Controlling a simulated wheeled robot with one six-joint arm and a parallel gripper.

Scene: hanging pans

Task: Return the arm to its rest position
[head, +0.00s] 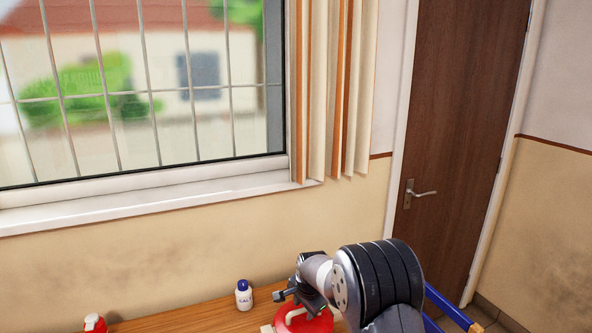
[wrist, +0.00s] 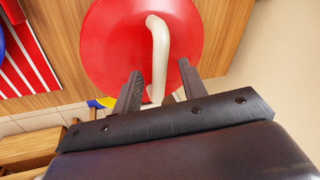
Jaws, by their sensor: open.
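My gripper (head: 283,296) is low over the wooden counter in the head view, with my arm coming in from the lower right. In the wrist view my gripper (wrist: 160,67) is open, its two dark fingers apart. A red round lid-like thing (wrist: 112,45) with a cream curved handle (wrist: 160,40) is in front of it. The lower end of the handle shows between the fingers, and I cannot tell whether they touch it. In the head view the red thing (head: 312,324) is under my gripper, partly hidden by my arm and cut by the bottom edge.
A white bottle with a blue cap (head: 243,295) stands on the counter (head: 190,320), left of my gripper. A red and white item (head: 95,323) is at the lower left. A barred window (head: 150,90), curtain (head: 335,90) and brown door (head: 455,130) are behind. The air above the counter is free.

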